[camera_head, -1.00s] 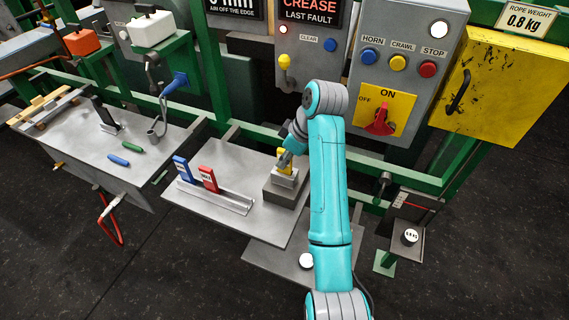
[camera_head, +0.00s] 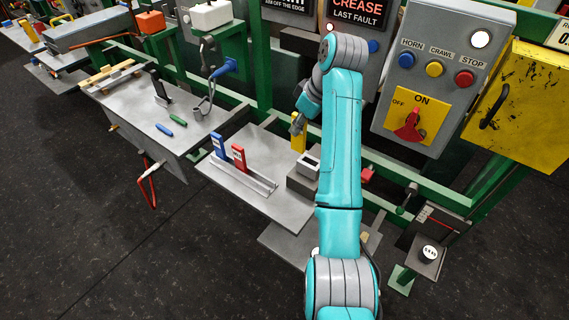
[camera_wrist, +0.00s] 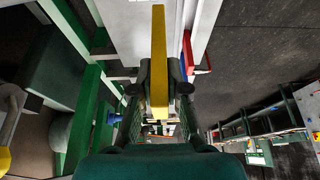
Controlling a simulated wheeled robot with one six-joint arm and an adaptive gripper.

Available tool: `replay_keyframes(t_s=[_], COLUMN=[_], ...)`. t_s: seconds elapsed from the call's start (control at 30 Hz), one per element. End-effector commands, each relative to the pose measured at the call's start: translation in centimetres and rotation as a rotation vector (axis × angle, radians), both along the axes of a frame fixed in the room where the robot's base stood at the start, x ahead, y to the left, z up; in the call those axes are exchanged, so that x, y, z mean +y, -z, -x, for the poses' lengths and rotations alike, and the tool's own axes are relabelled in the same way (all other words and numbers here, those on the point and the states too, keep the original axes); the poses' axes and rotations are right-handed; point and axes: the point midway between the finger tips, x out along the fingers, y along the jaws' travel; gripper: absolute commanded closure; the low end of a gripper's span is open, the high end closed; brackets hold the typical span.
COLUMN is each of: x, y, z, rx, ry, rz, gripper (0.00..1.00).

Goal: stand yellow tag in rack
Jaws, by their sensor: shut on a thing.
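My gripper (camera_head: 298,124) is shut on the yellow tag (camera_head: 298,142), which hangs roughly upright behind the grey block. In the wrist view the yellow tag (camera_wrist: 158,50) stands edge-on between the two fingers (camera_wrist: 159,75). The metal rack (camera_head: 246,183) lies on the plate to the left. A blue tag (camera_head: 218,145) and a red tag (camera_head: 239,157) stand in its left part, and its right part is empty. Slivers of the red tag (camera_wrist: 188,52) and the blue tag (camera_wrist: 182,70) show in the wrist view.
The grey block (camera_head: 301,181) with an open top stands on the plate (camera_head: 285,209), right of the rack. Green frame rails and a control panel (camera_head: 440,70) rise behind my arm. A second bench (camera_head: 140,110) with blue and green pens stands further left.

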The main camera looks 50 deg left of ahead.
Motion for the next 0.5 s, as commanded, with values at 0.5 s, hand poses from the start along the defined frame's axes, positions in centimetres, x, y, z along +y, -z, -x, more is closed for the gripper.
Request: replay_keyframes(t_s=[0.5], x=[5.9], y=[5.2], z=[8.4], rx=[-0.003], ry=[0.001], rz=[-0.001], gripper=[1.00])
